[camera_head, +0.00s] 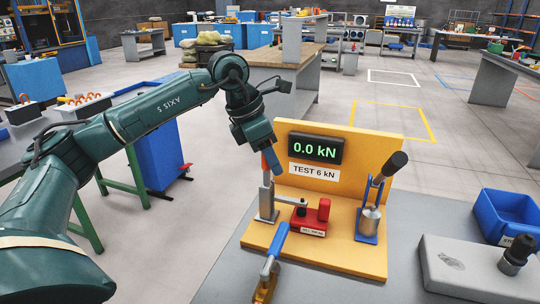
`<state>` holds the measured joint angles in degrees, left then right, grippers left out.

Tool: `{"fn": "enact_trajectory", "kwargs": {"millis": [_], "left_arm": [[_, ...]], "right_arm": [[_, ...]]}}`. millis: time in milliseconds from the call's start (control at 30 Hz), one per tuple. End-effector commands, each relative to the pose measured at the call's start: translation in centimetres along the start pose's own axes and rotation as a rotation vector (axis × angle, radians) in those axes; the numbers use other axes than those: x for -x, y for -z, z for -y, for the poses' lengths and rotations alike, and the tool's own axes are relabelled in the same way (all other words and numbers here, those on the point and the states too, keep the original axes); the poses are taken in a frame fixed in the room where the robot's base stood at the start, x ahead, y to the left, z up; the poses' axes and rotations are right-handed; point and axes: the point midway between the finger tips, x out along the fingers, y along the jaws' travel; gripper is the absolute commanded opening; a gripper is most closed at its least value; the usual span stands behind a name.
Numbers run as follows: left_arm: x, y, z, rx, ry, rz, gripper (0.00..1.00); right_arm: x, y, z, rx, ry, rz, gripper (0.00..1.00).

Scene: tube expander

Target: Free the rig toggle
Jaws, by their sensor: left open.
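The test rig (350,147) is an orange-yellow back board and base with a display reading 0.0 kN and a label "TEST 6 kN". At its left stands a grey toggle clamp (267,205) with an upright lever. Its horizontal arm reaches right toward a red labelled block (313,215). My left gripper (268,151) is open at the top of the lever, beside the board's left edge. A blue and orange piece shows just below it; I cannot tell whether they touch. At right, a blue-based lever device (369,222) has a tilted black handle. My right gripper is out of view.
A grey block (465,270) with a dark fitting (517,252) and a blue bin (500,212) are at right. The grey tabletop (415,222) is clear between rig and bin.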

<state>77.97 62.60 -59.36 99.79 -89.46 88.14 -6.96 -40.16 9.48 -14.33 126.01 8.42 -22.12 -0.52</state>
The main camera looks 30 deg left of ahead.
Motion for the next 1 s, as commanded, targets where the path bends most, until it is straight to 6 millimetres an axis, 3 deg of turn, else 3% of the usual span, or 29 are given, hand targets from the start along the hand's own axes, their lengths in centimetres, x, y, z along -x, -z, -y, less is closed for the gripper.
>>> {"fn": "enact_trajectory", "kwargs": {"millis": [67,567,1000], "left_arm": [[0.00,0.00,0.01,0.000,0.001,0.000,0.41],[0.03,0.01,0.01,0.000,0.001,-0.001,0.00],[-0.01,0.15,-0.06,0.003,0.006,0.007,0.00]], "right_arm": [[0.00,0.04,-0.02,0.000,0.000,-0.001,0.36],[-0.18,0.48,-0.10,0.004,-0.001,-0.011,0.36],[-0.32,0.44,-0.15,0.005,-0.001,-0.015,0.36]]}}
